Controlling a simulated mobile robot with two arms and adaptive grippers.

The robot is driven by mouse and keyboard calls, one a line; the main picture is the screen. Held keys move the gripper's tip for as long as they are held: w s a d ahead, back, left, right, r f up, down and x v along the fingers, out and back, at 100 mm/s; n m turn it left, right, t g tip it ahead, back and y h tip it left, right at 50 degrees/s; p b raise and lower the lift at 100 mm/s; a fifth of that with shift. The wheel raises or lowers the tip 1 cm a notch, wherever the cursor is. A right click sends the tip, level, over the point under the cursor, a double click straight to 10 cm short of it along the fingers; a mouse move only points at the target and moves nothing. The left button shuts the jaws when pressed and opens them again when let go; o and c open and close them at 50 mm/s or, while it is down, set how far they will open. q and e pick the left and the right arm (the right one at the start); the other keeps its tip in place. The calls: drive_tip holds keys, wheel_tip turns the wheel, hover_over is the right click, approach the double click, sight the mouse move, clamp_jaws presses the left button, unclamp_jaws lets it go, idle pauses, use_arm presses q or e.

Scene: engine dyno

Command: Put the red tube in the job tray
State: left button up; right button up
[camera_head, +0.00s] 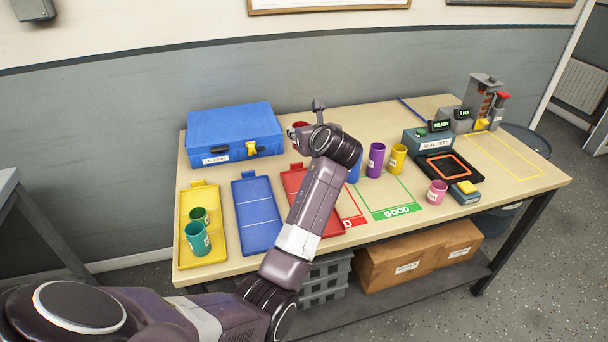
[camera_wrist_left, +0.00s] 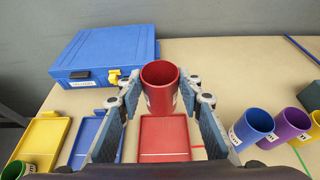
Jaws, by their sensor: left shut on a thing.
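A red tube (camera_wrist_left: 160,94) stands upright between the fingers of my left gripper (camera_wrist_left: 159,90), which is shut on it. In the head view the left gripper (camera_head: 308,128) is above the back of the table, and the red tube (camera_head: 299,125) shows only partly behind it. Three flat trays lie in a row: yellow (camera_head: 204,256), blue (camera_head: 257,213) and red (camera_head: 294,182). I cannot tell by a label which is the job tray. In the wrist view the red tray (camera_wrist_left: 164,136) lies just nearer than the tube and looks empty. My right gripper is not in view.
The yellow tray holds a green tube (camera_head: 199,215) and a teal tube (camera_head: 198,240). A blue case (camera_head: 233,133) stands behind the trays. Purple (camera_head: 375,160), yellow (camera_head: 397,158) and pink (camera_head: 436,192) tubes and a seal tester (camera_head: 430,139) stand to the right.

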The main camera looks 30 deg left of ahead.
use_arm(q)
wheel_tip(320, 180, down, 13)
drive_tip(key=shift+r+b, duration=0.1)
drive_tip(key=shift+b, duration=0.45)
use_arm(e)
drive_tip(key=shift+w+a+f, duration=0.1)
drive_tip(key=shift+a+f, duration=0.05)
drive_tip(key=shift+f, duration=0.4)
use_arm(q)
drive_tip(key=o, duration=1.3)
drive_tip(key=shift+o, duration=0.2)
drive_tip(key=shift+s+d+r, duration=0.15)
drive_tip(key=shift+s+d, duration=0.15)
drive_tip(key=shift+d, duration=0.05)
drive_tip(key=v, duration=1.1)
drive_tip(key=shift+p, duration=0.4)
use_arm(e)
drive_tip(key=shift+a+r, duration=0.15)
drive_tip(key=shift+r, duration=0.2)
